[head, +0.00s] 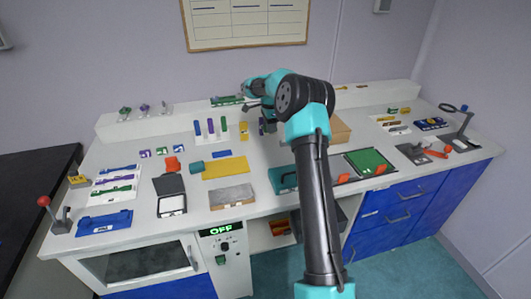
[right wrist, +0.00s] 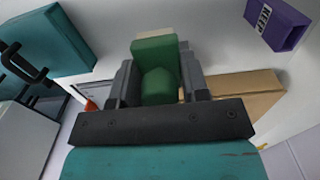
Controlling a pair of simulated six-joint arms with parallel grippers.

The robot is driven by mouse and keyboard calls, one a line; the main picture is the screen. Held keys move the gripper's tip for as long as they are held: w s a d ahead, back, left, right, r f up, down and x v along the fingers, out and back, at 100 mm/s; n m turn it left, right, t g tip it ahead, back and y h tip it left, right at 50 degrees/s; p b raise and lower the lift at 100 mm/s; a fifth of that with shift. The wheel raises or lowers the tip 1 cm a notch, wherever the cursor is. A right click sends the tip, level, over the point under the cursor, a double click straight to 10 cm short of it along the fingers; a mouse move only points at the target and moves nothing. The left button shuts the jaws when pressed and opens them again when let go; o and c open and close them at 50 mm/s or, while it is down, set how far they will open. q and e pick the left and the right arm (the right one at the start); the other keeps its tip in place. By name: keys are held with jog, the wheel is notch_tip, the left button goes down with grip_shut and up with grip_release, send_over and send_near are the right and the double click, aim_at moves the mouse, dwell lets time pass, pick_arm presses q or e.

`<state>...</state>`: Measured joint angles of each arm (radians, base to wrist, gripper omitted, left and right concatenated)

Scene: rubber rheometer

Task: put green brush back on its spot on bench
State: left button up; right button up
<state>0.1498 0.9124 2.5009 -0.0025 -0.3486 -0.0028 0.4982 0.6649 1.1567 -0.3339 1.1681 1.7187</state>
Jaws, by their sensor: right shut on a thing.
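My right gripper (right wrist: 158,80) is shut on the green brush (right wrist: 157,62) in the right wrist view. The brush shows as a green block with a rounded green part between the two dark fingers, and a pale strip at its edge. In the head view my right arm reaches over the bench (head: 222,220) toward the back ledge, and its own links hide the gripper's tips and the brush. I cannot tell from this view how far the brush is above the bench. My left gripper is in neither view.
A cardboard box (head: 340,129) stands right of my arm; a tan box (right wrist: 245,90) shows in the wrist view. A purple labelled block (right wrist: 278,25) is at upper right there. Several small coloured items and a yellow mat (head: 226,168) lie left of my arm.

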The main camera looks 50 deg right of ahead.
jog(key=shift+f, duration=0.1)
send_over(269, 151)
jog(key=shift+s+f, duration=0.15)
jog(key=shift+f, duration=2.25)
jog(key=shift+f, duration=0.1)
jog(key=shift+f, duration=2.45)
jog(key=shift+f, duration=0.15)
jog(key=o, duration=0.9)
notch_tip(269, 151, up, 12)
jog(key=shift+a+r, duration=0.1)
jog(key=shift+r, duration=0.1)
